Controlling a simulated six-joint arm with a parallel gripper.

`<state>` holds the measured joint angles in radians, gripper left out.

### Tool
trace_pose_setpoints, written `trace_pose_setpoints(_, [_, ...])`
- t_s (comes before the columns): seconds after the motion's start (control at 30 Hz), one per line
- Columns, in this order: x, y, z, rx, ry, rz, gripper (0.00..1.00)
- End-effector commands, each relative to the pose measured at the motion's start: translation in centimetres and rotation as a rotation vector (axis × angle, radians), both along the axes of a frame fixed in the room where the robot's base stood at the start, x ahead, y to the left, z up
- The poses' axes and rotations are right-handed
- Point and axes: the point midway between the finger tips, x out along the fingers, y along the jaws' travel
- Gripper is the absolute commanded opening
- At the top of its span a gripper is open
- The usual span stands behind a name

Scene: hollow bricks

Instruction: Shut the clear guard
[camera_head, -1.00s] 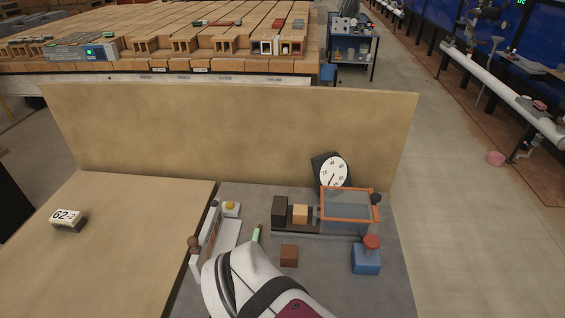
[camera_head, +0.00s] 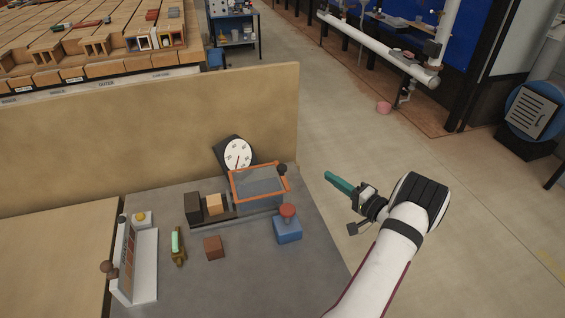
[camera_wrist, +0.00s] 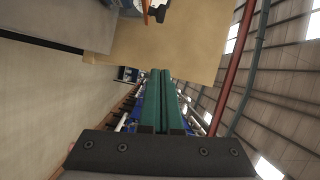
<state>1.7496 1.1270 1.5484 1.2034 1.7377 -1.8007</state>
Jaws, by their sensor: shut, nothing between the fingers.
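The clear guard (camera_head: 259,186) is a see-through panel in an orange frame, with a dark round knob (camera_head: 281,169) at its right end. It stands at the back right of the grey worktop, over the end of a dark rail; I cannot tell how far open it is. My gripper (camera_head: 328,176) is right of the guard, out past the worktop's right edge, apart from everything. Its green fingers are shut and empty; they also show together in the wrist view (camera_wrist: 161,75). In the wrist view a bit of orange shows at the top edge.
A blue box with a red button (camera_head: 288,228) stands in front of the guard. A dial (camera_head: 238,155) is behind it. Left are a dark block (camera_head: 192,207), a tan block (camera_head: 213,203), a brown cube (camera_head: 214,248), a green-topped item (camera_head: 176,244) and a white hinged panel (camera_head: 136,262).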

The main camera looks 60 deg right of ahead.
Motion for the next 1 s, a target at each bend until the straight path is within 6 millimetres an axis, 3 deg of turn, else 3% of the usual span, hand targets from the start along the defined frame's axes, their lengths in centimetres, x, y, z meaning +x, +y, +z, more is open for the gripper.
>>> trace_pose_setpoints(0.17, [1.9,-0.9,-0.2,-0.004,0.000,-0.004,0.00])
trace_pose_setpoints(0.53, [9.4,-3.8,-0.5,-0.002,0.001,-0.001,0.00])
trace_pose_setpoints(0.73, [11.0,-1.2,-1.0,0.001,0.000,-0.002,0.00])
trace_pose_setpoints(1.0, [11.4,-0.5,-1.1,0.000,0.002,-0.003,0.00])
